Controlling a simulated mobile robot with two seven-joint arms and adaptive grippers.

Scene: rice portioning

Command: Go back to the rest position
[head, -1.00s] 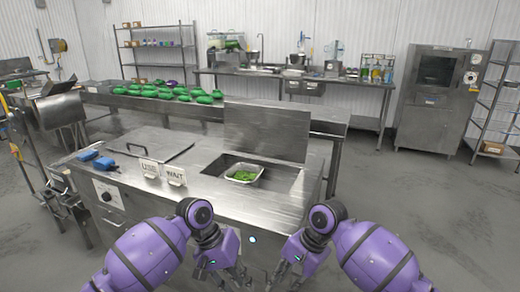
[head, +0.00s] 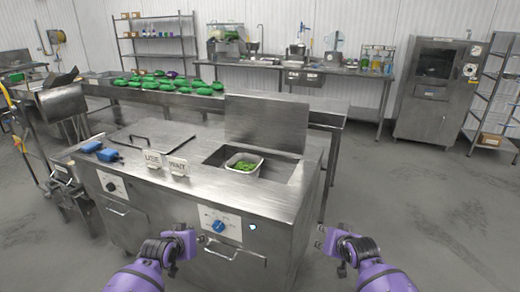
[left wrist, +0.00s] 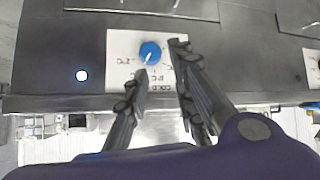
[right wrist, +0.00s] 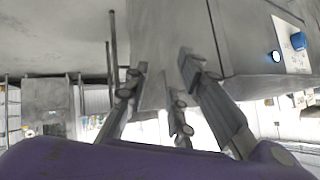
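My left gripper (head: 188,244) is low in front of the steel counter (head: 240,200), close to its front panel with a blue knob (head: 218,226). In the left wrist view its fingers (left wrist: 160,65) are apart with nothing between them. My right gripper (head: 325,240) is low, just right of the counter's front corner. In the right wrist view its fingers (right wrist: 163,70) are apart and empty. The two arms are spread, with a wide gap between them. A metal pan with green contents (head: 243,166) sits in the counter's open well, away from both grippers.
"USE" (head: 152,159) and "WAIT" (head: 178,167) signs and blue-handled items (head: 100,151) stand on the counter's left. Green objects (head: 170,84) line a table behind. An oven cabinet (head: 437,90) is at the back right. The floor right of the counter is clear.

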